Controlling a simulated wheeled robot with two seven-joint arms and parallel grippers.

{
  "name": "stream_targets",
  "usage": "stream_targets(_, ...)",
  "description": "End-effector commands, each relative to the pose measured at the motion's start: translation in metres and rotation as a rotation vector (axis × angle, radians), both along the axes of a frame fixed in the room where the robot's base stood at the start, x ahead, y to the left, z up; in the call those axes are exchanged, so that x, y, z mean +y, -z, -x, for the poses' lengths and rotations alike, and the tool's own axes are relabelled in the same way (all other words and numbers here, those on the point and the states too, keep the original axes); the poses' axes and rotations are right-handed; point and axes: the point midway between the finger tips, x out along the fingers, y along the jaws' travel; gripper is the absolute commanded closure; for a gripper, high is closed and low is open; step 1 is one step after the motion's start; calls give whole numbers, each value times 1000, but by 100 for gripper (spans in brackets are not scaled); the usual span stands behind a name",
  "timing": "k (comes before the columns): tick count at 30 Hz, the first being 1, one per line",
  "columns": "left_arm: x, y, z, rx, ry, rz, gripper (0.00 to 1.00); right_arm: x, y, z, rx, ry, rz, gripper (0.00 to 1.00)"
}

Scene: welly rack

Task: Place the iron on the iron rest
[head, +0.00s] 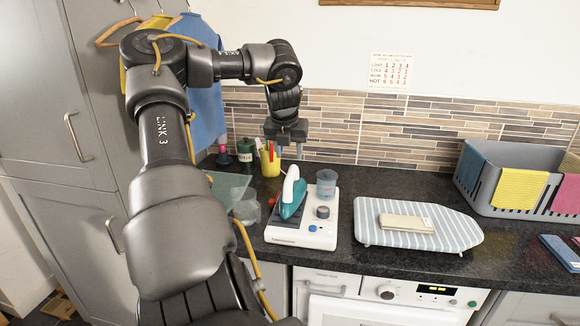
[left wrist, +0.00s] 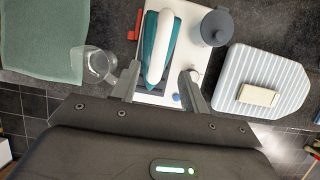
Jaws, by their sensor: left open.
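The iron (head: 292,200), teal with a white handle, stands tilted on the dark sloped pad of a white base unit (head: 318,236), which seems to be the iron rest. The unit carries a grey-blue tank (head: 326,184) and a knob. In the left wrist view the iron (left wrist: 151,70) lies between and beyond the fingers, handle uppermost, and the white unit (left wrist: 193,52) is under it. My left gripper (head: 287,150) is open and empty, pointing down above and behind the iron; it also shows in the left wrist view (left wrist: 158,78). My right gripper is out of view.
A striped ironing board (head: 455,226) with a cream block (head: 406,223) stands on the right. A grey basket (head: 500,198) holds cloths at the far right. A yellow cup (head: 270,161), a glass jug (head: 246,209) and green cloth (left wrist: 42,40) are left of the unit.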

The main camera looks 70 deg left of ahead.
Motion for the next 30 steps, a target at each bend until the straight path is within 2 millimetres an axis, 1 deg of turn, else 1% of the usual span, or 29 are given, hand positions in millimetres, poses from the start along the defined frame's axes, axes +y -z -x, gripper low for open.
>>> stream_targets(3,-4,-14,3,-1,0,-1,56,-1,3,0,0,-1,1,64)
stream_targets(8,-8,-22,5,0,1,0,56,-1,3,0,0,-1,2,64)
stream_targets(28,-8,-23,5,1,1,1,56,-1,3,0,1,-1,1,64)
stream_targets(30,-8,-26,5,1,1,1,56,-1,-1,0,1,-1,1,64)
